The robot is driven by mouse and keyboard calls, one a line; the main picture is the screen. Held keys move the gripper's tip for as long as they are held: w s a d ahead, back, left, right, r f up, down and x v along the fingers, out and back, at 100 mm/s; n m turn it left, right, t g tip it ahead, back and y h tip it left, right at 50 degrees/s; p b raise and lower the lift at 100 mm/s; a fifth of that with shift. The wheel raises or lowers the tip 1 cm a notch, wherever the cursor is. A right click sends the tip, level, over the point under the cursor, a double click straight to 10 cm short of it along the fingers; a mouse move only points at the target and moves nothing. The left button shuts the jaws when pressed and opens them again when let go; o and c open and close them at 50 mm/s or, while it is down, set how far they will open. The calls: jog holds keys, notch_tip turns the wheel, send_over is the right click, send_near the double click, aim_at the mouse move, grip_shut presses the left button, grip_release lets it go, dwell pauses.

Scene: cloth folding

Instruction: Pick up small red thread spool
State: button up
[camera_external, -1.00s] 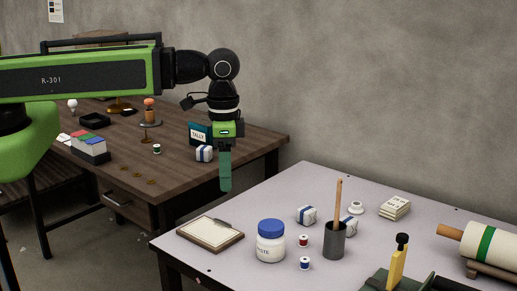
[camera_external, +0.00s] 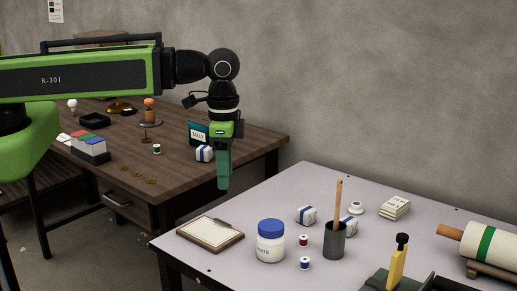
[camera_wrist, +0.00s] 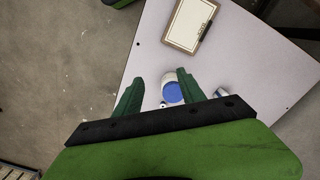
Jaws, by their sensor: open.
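The small red thread spool (camera_external: 303,240) stands upright on the light grey table (camera_external: 200,258), between the white jar with a blue lid (camera_external: 271,240) and the dark cup (camera_external: 334,241). A similar blue spool (camera_external: 304,263) stands in front of it. My gripper (camera_external: 223,186) hangs pointing down, left of and above the grey table, well apart from the red spool. In the wrist view my gripper (camera_wrist: 160,78) has its green fingers spread, with nothing held. The jar lid (camera_wrist: 173,92) shows beyond and below them. I cannot make out the red spool in the wrist view.
A clipboard (camera_external: 210,234) lies at the table's left corner. A wooden stick stands in the dark cup. A brown desk (camera_external: 180,180) stands behind.

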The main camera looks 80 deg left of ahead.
jog(key=w+m, duration=0.3)
jog(key=m, duration=0.4)
jog(key=m+b, duration=0.3)
jog(key=m, duration=1)
send_over(304, 235)
notch_tip(304, 235, down, 3)
notch_tip(304, 235, down, 12)
jog(key=b, duration=1.2)
jog(key=f+b, duration=0.3)
jog(key=a+f+b, duration=0.1)
jog(key=f+b, duration=0.1)
jog(key=shift+s+f, duration=0.15)
jog(key=shift+r, duration=0.2)
jog(key=shift+c, duration=0.4)
grip_shut()
